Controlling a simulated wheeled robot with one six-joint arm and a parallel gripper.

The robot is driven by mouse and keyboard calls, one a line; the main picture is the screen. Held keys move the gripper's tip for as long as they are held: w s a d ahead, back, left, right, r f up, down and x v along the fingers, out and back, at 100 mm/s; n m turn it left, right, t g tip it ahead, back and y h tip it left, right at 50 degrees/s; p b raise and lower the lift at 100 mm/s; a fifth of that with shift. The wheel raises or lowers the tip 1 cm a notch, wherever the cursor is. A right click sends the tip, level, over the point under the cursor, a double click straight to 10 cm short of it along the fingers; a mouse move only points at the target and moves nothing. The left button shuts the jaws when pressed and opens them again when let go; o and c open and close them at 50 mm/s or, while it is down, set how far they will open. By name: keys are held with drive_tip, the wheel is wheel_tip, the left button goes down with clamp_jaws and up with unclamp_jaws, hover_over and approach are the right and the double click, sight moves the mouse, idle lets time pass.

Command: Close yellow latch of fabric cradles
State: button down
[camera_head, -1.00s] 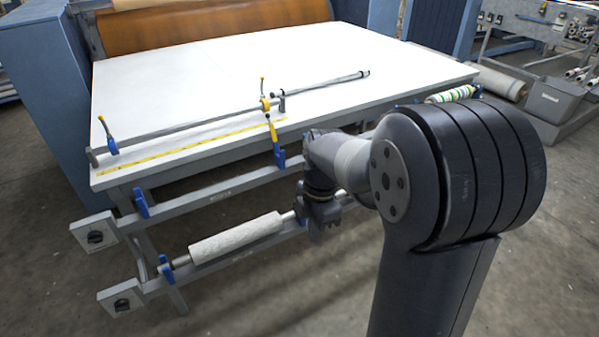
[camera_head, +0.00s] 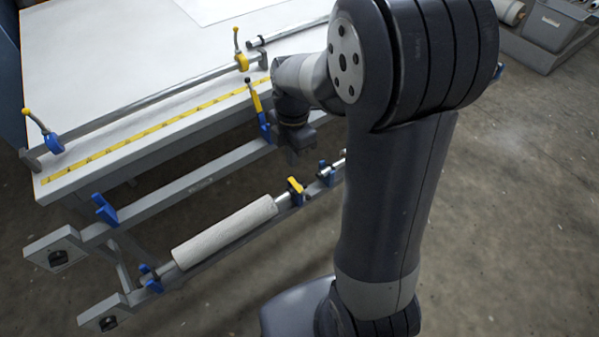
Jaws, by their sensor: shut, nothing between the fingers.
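A cloth roller (camera_head: 225,231) lies in blue cradles on the lower rail. At its right end, a blue cradle has a yellow latch (camera_head: 296,186), which looks folded low over the roller's shaft. On the upper rail, a second yellow latch (camera_head: 256,103) with a black knob stands up, tilted, from its blue cradle (camera_head: 264,127); no roller shows in the upper cradles. My gripper (camera_head: 299,152) points down just right of the upper cradle, above and apart from the lower latch. It is shut and empty; its fingertips are dark and hard to make out.
The white table (camera_head: 120,60) carries a metal bar (camera_head: 150,98) with yellow-handled clamps and a yellow measuring tape (camera_head: 150,130) near its edge. Another blue cradle (camera_head: 326,173) stands on the lower rail. Grey floor is free at right; a grey bin (camera_head: 550,28) stands far back.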

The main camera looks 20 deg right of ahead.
hover_over(309, 198)
drive_tip(key=w+a, duration=0.1)
drive_tip(key=a, duration=0.3)
wheel_tip(309, 198, down, 8)
drive_tip(key=r, duration=0.1)
drive_tip(key=shift+w+d+f+p, duration=0.2)
drive_tip(key=shift+w+d+f, duration=0.1)
drive_tip(key=shift+d+f, duration=0.4)
drive_tip(key=shift+w+d+f+p, duration=0.25)
drive_tip(key=shift+d+f, duration=0.2)
drive_tip(key=shift+f, duration=0.4)
drive_tip(key=shift+s+f+b, duration=0.1)
drive_tip(key=shift+b, duration=0.2)
drive_tip(key=s+f+t+b, duration=0.1)
drive_tip(key=b, duration=0.4)
drive_tip(key=s+f+t+y+b, duration=0.1)
drive_tip(key=f+t+b, duration=0.1)
drive_tip(key=b, duration=0.3)
drive_tip(key=s+d+f+t+b, duration=0.1)
drive_tip(key=b, duration=0.4)
drive_tip(key=shift+s+f+b, duration=0.15)
drive_tip(key=shift+f+b, duration=0.1)
drive_tip(key=shift+b, duration=0.1)
drive_tip(key=shift+s+d+f+b, duration=0.1)
drive_tip(key=shift+b, duration=0.4)
